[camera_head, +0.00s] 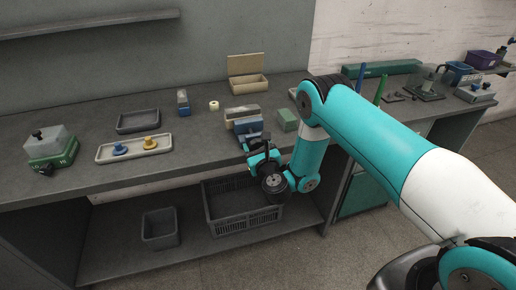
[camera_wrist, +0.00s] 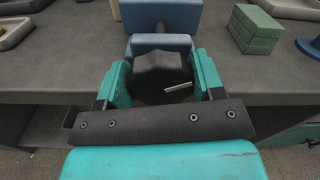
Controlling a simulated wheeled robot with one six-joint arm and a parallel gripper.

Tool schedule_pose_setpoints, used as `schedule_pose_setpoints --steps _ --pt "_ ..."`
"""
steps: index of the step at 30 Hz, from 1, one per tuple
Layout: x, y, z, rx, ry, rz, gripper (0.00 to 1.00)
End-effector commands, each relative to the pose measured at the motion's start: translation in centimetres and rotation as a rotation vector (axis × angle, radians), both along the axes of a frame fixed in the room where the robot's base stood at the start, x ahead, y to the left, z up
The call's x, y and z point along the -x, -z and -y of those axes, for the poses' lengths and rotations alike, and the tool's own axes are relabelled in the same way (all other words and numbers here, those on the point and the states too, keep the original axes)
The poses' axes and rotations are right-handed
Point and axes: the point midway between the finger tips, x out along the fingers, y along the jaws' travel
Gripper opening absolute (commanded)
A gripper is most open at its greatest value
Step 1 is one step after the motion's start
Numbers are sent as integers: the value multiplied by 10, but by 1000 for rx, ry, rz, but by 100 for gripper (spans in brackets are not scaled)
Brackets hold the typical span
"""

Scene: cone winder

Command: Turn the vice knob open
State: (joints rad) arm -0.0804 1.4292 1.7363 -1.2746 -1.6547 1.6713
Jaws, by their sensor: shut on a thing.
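The vice is a blue-grey block at the bench's front edge, seen in the wrist view (camera_wrist: 160,16) and just past my gripper in the head view (camera_head: 249,137). Its knob (camera_wrist: 162,75) is dark grey and lobed, with a small light bar on its face. My gripper (camera_wrist: 163,82) has teal fingers on the left and right sides of the knob and is shut on it. In the head view my gripper (camera_head: 262,160) hangs at the bench edge in front of the vice, and the knob is hidden there.
A green block (camera_head: 287,119) stands right of the vice, and a beige box (camera_head: 242,113) sits behind it. A tray (camera_head: 134,150) with blue and yellow knobbed pieces lies to the left. A dark crate (camera_head: 241,213) stands on the lower shelf beneath my gripper.

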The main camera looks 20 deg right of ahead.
Motion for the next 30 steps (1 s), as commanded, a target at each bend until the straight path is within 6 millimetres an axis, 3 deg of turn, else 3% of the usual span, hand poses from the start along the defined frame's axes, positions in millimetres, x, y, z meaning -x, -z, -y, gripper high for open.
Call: schedule_pose_setpoints --steps 15,30 --pt "1 1 -1 290 2 -3 38" --pt "1 1 -1 330 1 -3 38"
